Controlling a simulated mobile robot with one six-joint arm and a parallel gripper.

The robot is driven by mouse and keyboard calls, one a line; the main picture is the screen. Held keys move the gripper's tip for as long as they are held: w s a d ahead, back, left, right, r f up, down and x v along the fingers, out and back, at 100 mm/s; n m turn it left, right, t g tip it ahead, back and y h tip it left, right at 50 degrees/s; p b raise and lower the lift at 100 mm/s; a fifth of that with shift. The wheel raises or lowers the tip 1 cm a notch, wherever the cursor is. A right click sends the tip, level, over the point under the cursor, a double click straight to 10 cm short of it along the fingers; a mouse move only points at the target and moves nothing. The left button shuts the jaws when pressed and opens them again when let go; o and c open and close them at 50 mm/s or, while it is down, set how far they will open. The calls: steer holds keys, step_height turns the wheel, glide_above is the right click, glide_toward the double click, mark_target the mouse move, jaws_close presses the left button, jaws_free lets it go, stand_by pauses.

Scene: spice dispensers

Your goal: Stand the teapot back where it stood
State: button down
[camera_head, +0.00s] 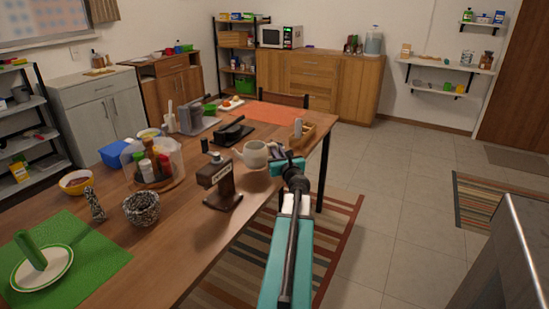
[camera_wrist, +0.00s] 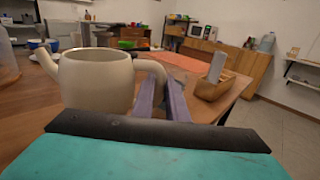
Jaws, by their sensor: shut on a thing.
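The teapot (camera_head: 254,154) is cream-white and upright at the right edge of the long wooden table (camera_head: 165,245). In the wrist view the teapot (camera_wrist: 95,85) fills the left, with its open top showing, its spout to the left and its handle to the right. My gripper (camera_head: 279,155) is at the teapot's right side. In the wrist view the purple-grey fingers of my gripper (camera_wrist: 165,92) are shut on the handle. The teapot's base is hidden there behind my gripper's body, and I cannot tell whether it touches the table.
A wooden box (camera_head: 308,131) with a grey upright item is to the right. Bowls and a bottle tray crowd the left.

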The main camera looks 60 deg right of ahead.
steer(key=shift+w, duration=0.3)
steer(key=shift+w+d+f+b, duration=0.1)
steer(key=shift+w+f+b, duration=0.1)
steer(key=shift+f, duration=0.4)
steer(key=shift+w+f+b, duration=0.15)
steer(key=shift+f, duration=1)
steer(key=shift+f, duration=0.1)
steer(key=c, duration=1.8)
jaws_free()
steer(key=shift+o, duration=0.2)
steer(key=shift+v, duration=4.45)
steer(key=shift+s+a+r+p, duration=0.15)
steer(key=shift+a+r+p, duration=0.15)
steer(key=shift+p, duration=0.1)
steer(key=shift+s+p, duration=0.1)
steer(key=shift+p, duration=0.2)
